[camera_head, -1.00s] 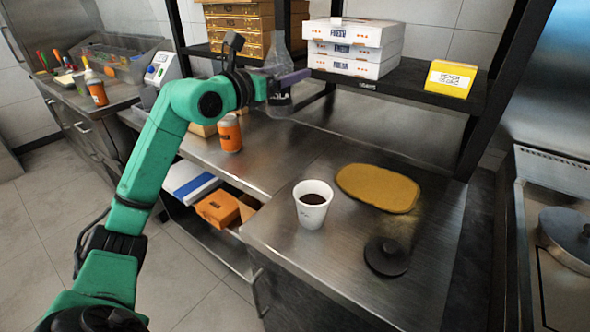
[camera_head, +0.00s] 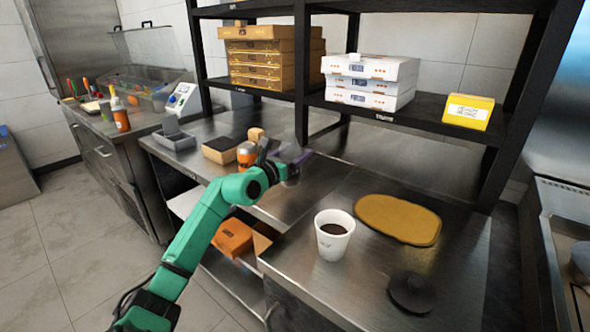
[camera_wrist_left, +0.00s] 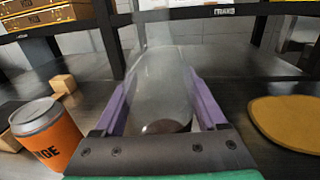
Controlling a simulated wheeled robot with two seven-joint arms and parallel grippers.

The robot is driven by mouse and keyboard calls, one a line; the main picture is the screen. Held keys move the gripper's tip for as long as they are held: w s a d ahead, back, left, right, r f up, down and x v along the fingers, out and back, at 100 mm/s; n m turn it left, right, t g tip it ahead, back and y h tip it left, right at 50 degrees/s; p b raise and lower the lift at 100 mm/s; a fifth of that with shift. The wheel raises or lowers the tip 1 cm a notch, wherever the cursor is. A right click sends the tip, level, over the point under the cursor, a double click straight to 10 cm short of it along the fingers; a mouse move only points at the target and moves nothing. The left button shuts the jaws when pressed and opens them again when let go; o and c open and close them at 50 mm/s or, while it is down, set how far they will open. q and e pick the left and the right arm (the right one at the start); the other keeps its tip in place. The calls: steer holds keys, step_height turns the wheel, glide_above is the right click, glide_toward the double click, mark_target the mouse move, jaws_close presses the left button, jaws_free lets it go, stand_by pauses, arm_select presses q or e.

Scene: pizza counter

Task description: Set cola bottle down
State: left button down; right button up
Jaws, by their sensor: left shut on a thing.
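My left gripper (camera_head: 292,167) is low over the steel counter (camera_head: 330,180), behind and left of the paper cup. In the left wrist view, its purple fingers are shut on the clear cola bottle (camera_wrist_left: 160,85). The bottle stands roughly upright between the fingers and looks nearly empty, with a little dark liquid at the bottom. In the head view the bottle is hardly visible. I cannot tell whether its base touches the counter. My right gripper is not in view.
A white cup (camera_head: 328,248) of dark drink, a yellow oval board (camera_head: 398,219) and a black lid (camera_head: 411,292) are to the right. An orange can (camera_wrist_left: 50,140) is close left of the gripper. Shelves with pizza boxes (camera_head: 370,68) stand behind.

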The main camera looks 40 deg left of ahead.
arm_select(q)
step_height(320, 180, down, 4)
steer(key=shift+r+b, duration=0.2)
steer(key=shift+b, duration=0.3)
steer(key=shift+f, duration=0.35)
steer(key=shift+f, duration=0.15)
jaws_free()
steer(key=shift+r, duration=0.25)
steer(key=s, duration=0.3)
steer(key=s+d, duration=0.1)
steer(key=s, duration=0.3)
steer(key=s+b, duration=0.1)
steer(key=s, duration=0.3)
steer(key=shift+d+f, duration=0.2)
steer(key=shift+d, duration=0.1)
steer(key=shift+s+d+r, duration=0.1)
steer(key=shift+s, duration=0.4)
